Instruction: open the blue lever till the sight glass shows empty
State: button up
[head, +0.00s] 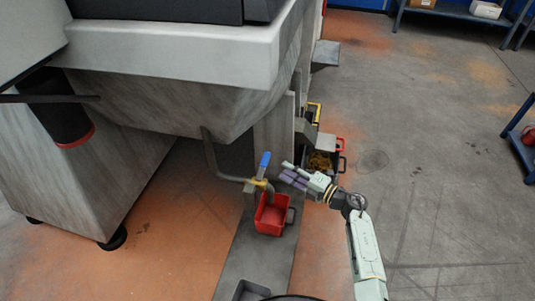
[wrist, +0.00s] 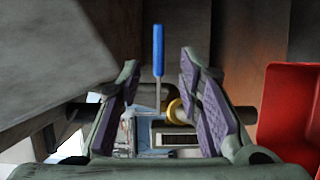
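The blue lever (head: 264,160) stands upright on a yellow valve (head: 258,185) at the end of a bent pipe under the grey machine. In the wrist view the blue lever (wrist: 158,50) shows upright, in line with the gap between my fingers, with a yellow round part (wrist: 175,108) lower down. My gripper (head: 286,172) is just right of the lever in the head view. In the wrist view my gripper (wrist: 159,72) is open, with purple pads apart and nothing visibly held. I cannot make out a sight glass or its level.
A red bin (head: 270,220) stands below the valve; the red bin (wrist: 290,115) also shows at right in the wrist view. Another red bin (head: 340,148) and a yellow one stand behind. The grey machine (head: 180,100) overhangs at left. Floor at right is open.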

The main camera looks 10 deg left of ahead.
aim_at(265, 158)
jog(key=b+x, duration=0.1)
jog(key=x, duration=0.9)
jog(key=shift+s+r, duration=0.1)
jog(key=shift+c, duration=0.6)
grip_shut()
